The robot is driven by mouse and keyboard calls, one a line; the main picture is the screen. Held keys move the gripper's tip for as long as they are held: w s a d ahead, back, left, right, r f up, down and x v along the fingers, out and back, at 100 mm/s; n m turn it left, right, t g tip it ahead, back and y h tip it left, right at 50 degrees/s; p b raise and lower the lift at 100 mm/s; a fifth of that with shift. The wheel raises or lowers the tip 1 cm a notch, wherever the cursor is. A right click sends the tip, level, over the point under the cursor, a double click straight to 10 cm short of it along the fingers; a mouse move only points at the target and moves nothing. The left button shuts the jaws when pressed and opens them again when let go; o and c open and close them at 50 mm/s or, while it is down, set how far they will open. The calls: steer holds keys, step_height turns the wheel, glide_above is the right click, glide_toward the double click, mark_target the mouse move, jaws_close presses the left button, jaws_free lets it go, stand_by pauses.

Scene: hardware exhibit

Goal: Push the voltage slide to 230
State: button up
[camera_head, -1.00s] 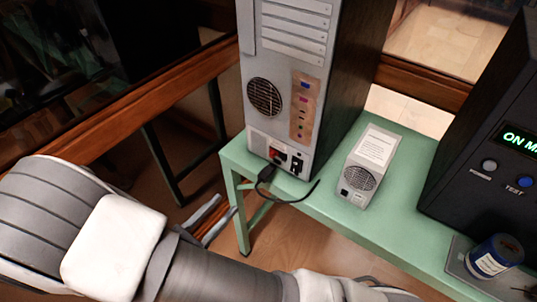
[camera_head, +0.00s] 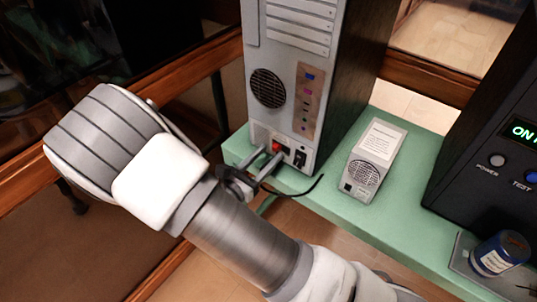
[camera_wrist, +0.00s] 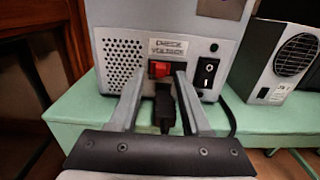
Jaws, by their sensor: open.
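The red voltage slide (camera_wrist: 158,69) is on the lower back panel of the grey computer tower (camera_head: 268,50); it also shows in the head view (camera_head: 277,146). Its printed value is too small to read. My gripper (camera_wrist: 157,79) is open, its two fingers pointing at the panel, one on each side of the slide. In the head view my gripper (camera_head: 271,154) is close to the panel; I cannot tell whether it touches. A black power plug (camera_wrist: 165,107) sits below the slide, between the fingers. A label (camera_wrist: 160,48) with "CHECK" and a blurred second line is above.
A black rocker switch (camera_wrist: 207,74) is right of the slide. The plug's black cable (camera_head: 298,196) hangs over the front edge of the green bench (camera_head: 325,208). A small grey unit (camera_head: 373,160) and a black box with a lit display (camera_head: 520,131) stand to the right.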

steer(key=shift+w+d, duration=0.35)
steer(key=shift+w, duration=0.05)
jaws_close()
